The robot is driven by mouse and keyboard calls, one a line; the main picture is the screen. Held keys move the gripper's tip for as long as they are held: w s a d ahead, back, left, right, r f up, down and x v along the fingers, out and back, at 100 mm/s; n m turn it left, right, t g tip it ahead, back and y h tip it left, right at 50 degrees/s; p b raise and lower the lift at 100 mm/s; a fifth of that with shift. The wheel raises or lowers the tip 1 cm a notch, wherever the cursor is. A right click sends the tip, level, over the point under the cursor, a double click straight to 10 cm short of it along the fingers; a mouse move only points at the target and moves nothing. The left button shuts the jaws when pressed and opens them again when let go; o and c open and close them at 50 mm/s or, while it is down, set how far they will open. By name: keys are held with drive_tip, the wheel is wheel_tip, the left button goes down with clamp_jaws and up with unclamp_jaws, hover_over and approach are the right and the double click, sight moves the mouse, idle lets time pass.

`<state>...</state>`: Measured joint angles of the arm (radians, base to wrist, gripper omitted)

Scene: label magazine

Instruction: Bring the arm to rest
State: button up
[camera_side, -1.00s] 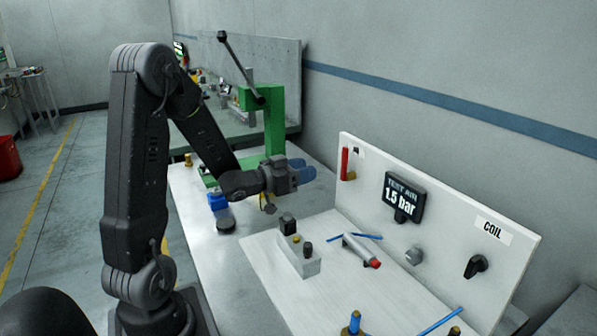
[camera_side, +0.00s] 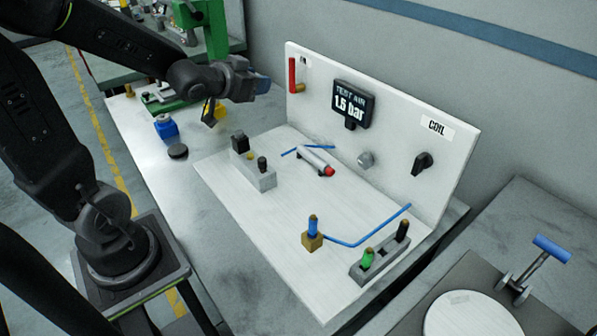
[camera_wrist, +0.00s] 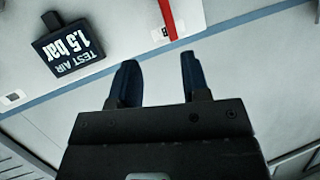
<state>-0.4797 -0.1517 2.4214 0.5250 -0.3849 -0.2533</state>
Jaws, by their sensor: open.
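My gripper (camera_side: 262,84) is at the upper middle of the side view, held above the bench and in front of the upright white panel (camera_side: 390,120). Its two blue fingers are apart with nothing between them, as the wrist view shows with the gripper (camera_wrist: 158,68) against the wall. My forearm reaches in from the upper left and lies nearly level.
The panel carries a TEST AIR display (camera_side: 350,103), a red handle (camera_side: 292,75), a grey knob (camera_side: 366,159) and a black knob (camera_side: 423,162). A cylinder (camera_side: 314,160), grey valve block (camera_side: 258,177) and brass fitting (camera_side: 312,240) stand on the white base. A green press (camera_side: 214,25) stands behind.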

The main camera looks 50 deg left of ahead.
drive_tip(key=s+d+r+m+g+h, duration=0.1)
drive_tip(key=s+d+g+h, duration=0.2)
drive_tip(key=s+d+g, duration=0.4)
drive_tip(key=s+d, duration=0.9)
drive_tip(key=s, duration=0.1)
drive_tip(key=shift+s+r+g+h, duration=0.15)
drive_tip(key=shift+r+g+h, duration=0.05)
drive_tip(key=shift+g+h, duration=0.2)
